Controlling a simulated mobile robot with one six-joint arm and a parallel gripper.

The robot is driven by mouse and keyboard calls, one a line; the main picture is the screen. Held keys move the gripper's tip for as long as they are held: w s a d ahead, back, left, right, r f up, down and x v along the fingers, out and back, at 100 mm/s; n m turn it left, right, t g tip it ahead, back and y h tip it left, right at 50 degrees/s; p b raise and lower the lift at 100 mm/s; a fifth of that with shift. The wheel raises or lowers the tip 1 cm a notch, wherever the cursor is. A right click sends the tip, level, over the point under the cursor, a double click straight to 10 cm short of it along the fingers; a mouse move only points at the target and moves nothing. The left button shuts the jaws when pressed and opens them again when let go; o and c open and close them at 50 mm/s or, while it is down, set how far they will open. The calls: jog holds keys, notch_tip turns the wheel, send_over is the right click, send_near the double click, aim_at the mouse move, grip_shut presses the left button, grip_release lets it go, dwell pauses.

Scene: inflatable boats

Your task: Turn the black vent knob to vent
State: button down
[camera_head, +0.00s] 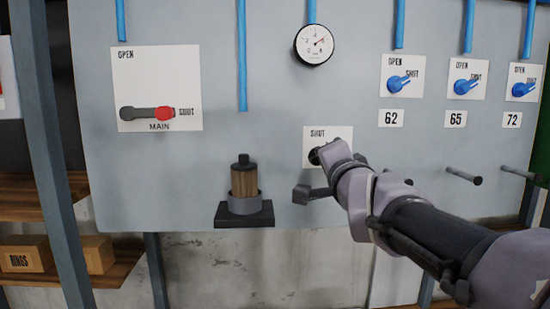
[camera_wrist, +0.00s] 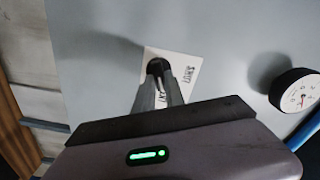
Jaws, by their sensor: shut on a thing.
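The black vent knob (camera_wrist: 156,66) sits on a small white plate (camera_wrist: 184,66) on the grey panel. In the head view the plate (camera_head: 342,133) reads SHUT at its upper left, and the knob (camera_head: 314,156) is mostly hidden behind my gripper (camera_head: 318,160). In the wrist view the gripper fingers (camera_wrist: 158,85) are closed around the knob, with SHUT beside it and another label partly covered by the fingers. The exact angle of the knob is hard to tell.
A pressure gauge (camera_head: 314,44) is above the plate. The red-tipped MAIN lever (camera_head: 147,113) is at left, and blue valves (camera_head: 403,83) are at right. A wooden-handled fitting (camera_head: 244,183) stands on a black bracket (camera_head: 243,216) left of my gripper. Pegs (camera_head: 463,176) stick out at right.

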jog(key=shift+m, duration=0.5)
jog(key=c, duration=1.4)
grip_release()
jog(key=s+p, duration=0.3)
jog(key=s, duration=1.4)
jog(key=shift+s+p, duration=0.2)
jog(key=shift+p, duration=0.2)
